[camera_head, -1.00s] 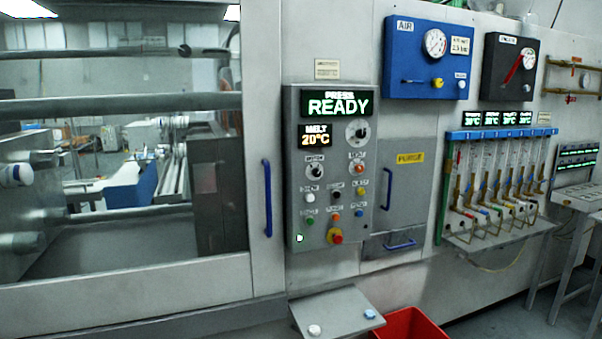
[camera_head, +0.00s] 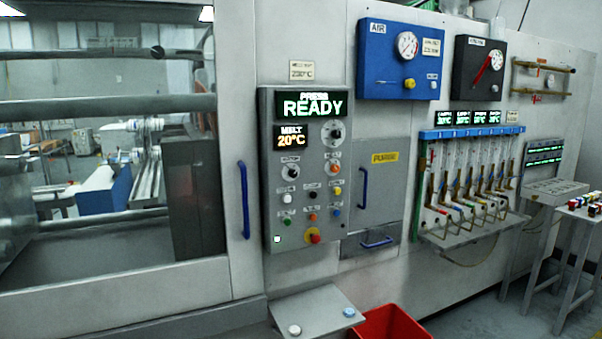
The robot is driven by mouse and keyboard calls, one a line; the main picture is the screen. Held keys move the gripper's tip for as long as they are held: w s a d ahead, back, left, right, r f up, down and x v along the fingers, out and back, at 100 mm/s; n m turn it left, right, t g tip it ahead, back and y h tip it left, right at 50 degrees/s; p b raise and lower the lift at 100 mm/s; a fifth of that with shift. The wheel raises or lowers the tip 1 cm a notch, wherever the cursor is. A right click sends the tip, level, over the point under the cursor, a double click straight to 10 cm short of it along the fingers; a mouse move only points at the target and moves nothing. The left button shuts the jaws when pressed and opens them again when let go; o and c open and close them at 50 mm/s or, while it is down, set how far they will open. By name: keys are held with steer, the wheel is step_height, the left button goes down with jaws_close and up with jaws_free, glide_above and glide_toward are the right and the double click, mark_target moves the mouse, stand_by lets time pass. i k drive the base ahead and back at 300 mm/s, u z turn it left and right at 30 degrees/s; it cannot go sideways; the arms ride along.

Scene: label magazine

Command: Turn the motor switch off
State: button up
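The grey control panel (camera_head: 268,200) stands upright on the machine front, left of centre. Its lit displays read "PRESS READY" and "MELT 20°C". The motor switch (camera_head: 291,172) appears to be the black rotary knob on the panel's left side, under a small blurred label. Its pointer is too small to read for certain. A second, larger knob (camera_head: 333,131) sits at the upper right of the panel. My gripper is not in view.
A blue door handle (camera_head: 243,200) is left of the panel, and a purge door with a blue handle (camera_head: 363,195) is right. A small shelf (camera_head: 318,312) and a red bin (camera_head: 388,325) stand below. Gauge boxes, flow tubes and a side table (camera_head: 584,212) are further right.

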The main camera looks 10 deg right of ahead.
mark_target(292, 173)
steer(key=k, duration=0.6)
steer(key=u, duration=0.25)
steer(key=i, duration=1.55)
steer(key=z, duration=0.3)
